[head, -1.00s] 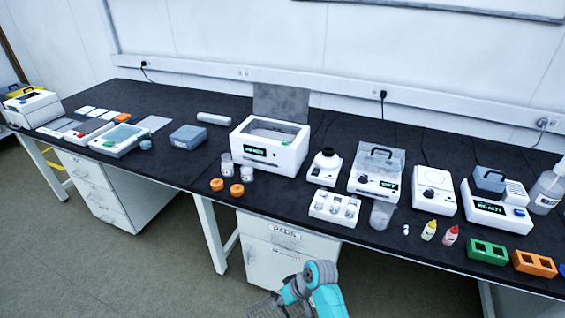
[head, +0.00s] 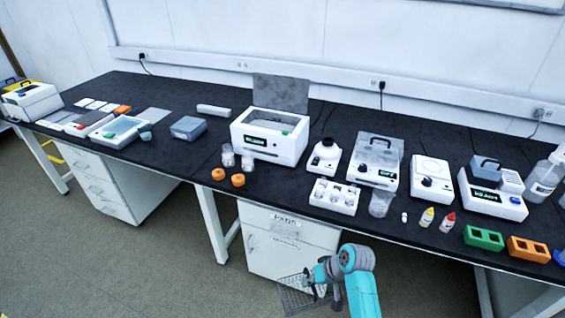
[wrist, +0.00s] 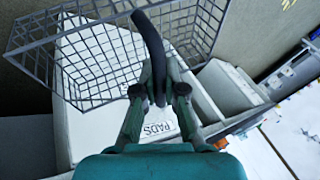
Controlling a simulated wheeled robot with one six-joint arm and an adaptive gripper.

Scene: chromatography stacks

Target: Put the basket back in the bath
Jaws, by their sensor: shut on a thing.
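The wire mesh basket (head: 296,297) hangs low in front of the bench, above the floor, near the bottom of the head view. It also fills the upper left of the wrist view (wrist: 95,65), with a dark curved handle (wrist: 152,45). My gripper (head: 312,279) is shut on that handle; its fingers (wrist: 159,88) show on either side of it in the wrist view. The bath (head: 262,145) looks to be the white open-topped box with a green display on the bench. A grey lid (head: 281,93) stands upright behind it.
Small jars (head: 228,157) and orange caps (head: 238,180) stand at the bath's front left. A white tray of vials (head: 333,196) and white instruments (head: 375,160) stand to its right. The bench edge and a drawer cabinet (head: 287,245) labelled PADS are close behind the basket.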

